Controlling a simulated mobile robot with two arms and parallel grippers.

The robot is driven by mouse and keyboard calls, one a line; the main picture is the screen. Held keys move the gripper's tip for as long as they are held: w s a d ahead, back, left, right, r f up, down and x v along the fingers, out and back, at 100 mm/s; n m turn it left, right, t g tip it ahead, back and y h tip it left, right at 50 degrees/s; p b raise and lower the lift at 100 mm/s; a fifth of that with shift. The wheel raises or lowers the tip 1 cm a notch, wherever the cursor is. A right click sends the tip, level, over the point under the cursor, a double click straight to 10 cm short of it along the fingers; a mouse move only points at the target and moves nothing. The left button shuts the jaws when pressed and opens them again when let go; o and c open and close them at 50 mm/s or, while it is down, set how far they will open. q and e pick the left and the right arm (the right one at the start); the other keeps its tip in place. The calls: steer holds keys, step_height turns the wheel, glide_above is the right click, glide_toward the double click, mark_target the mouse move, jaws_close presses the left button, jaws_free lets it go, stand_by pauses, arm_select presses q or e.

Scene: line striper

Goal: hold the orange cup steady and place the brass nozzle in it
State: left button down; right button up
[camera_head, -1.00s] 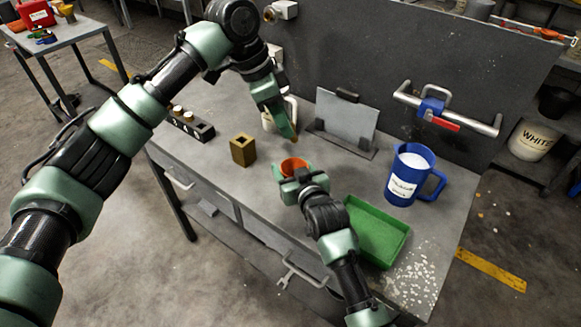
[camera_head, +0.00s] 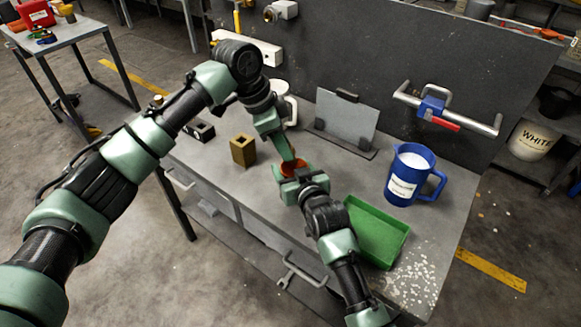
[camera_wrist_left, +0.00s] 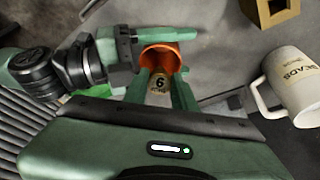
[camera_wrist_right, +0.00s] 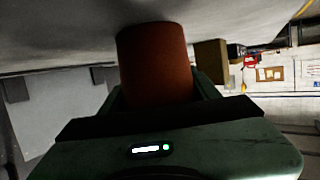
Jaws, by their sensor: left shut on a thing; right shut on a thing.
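The orange cup (camera_head: 294,169) stands on the grey bench with my right gripper (camera_head: 296,182) shut around it. In the right wrist view the cup (camera_wrist_right: 155,62) sits upright-looking between the fingers. My left gripper (camera_head: 288,158) points down at the cup's mouth from above. In the left wrist view its fingers (camera_wrist_left: 162,86) are shut on the brass nozzle (camera_wrist_left: 160,84), whose end is marked 6. The nozzle is at the orange cup's (camera_wrist_left: 165,54) opening; how deep it sits is hidden by the fingers.
A brass-coloured square block (camera_head: 243,151) and a black rack (camera_head: 203,132) are left of the cup. A white mug (camera_wrist_left: 296,82) stands behind my left gripper. A green tray (camera_head: 376,234), a blue jug (camera_head: 408,176) and a grey plate on a stand (camera_head: 345,118) are to the right.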

arm_select(q)
steer(key=shift+f, duration=2.35)
steer(key=c, duration=1.1)
jaws_free()
steer(key=shift+s+f, duration=0.1)
steer(key=v, duration=1.2)
arm_select(e)
steer(key=o, duration=1.5)
steer(key=shift+c, duration=0.2)
